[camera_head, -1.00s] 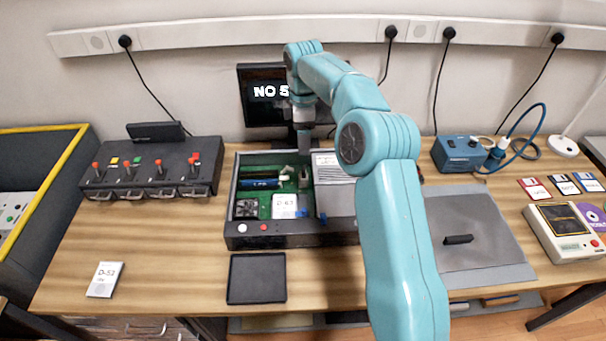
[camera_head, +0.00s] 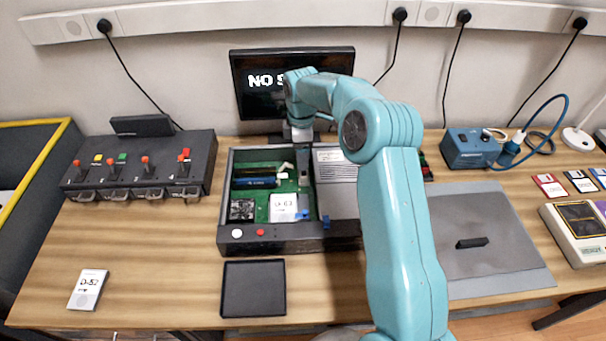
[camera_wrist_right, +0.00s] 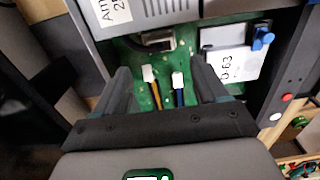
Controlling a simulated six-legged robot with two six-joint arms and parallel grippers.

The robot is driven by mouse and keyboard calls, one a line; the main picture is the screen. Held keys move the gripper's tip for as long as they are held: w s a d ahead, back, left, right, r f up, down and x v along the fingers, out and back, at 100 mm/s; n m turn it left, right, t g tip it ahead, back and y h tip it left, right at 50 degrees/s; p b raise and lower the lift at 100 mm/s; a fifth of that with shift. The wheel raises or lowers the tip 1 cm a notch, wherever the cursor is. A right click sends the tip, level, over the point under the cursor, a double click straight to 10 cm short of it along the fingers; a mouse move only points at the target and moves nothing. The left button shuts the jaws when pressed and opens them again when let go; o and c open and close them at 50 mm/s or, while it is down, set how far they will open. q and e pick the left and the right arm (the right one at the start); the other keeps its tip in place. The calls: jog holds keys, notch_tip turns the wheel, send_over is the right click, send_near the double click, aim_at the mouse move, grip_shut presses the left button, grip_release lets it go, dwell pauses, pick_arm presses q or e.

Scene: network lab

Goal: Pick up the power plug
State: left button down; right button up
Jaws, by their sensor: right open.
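An open dark case (camera_head: 290,238) with a green board stands mid-table. My right gripper (camera_head: 304,180) reaches down into its back part, fingers apart and empty. In the right wrist view my gripper (camera_wrist_right: 165,85) is open above the board. A grey connector with a black cable (camera_wrist_right: 156,42) lies just beyond the fingertips, beside a grey cover; it may be the power plug, but I cannot be sure. A yellow strip (camera_wrist_right: 155,95) and a blue strip (camera_wrist_right: 179,95), both white-ended, show between the fingers. My left gripper is not in view.
A white D-63 block (camera_wrist_right: 230,58) sits on the board right of the fingers in the wrist view. A black tray (camera_head: 253,288) lies before the case, a grey mat (camera_head: 500,265) to its right. A monitor (camera_head: 285,85) stands behind.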

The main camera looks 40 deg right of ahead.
aim_at(304, 175)
jog(key=shift+a+f, duration=0.1)
jog(key=shift+f, duration=0.55)
jog(key=shift+s+f, duration=0.4)
jog(key=f, duration=0.2)
jog(key=w+f+p, duration=0.1)
jog(key=f, duration=0.1)
jog(key=shift+f, duration=0.1)
jog(key=shift+s+f, duration=0.1)
jog(key=shift+f, duration=0.25)
jog(key=shift+s+f, duration=0.1)
jog(key=shift+s, duration=0.05)
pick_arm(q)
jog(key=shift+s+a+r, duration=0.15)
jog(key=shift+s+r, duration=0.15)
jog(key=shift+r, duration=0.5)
pick_arm(e)
jog(key=shift+w, duration=0.2)
jog(key=c, duration=0.4)
jog(key=shift+s, duration=0.1)
jog(key=c, duration=0.7)
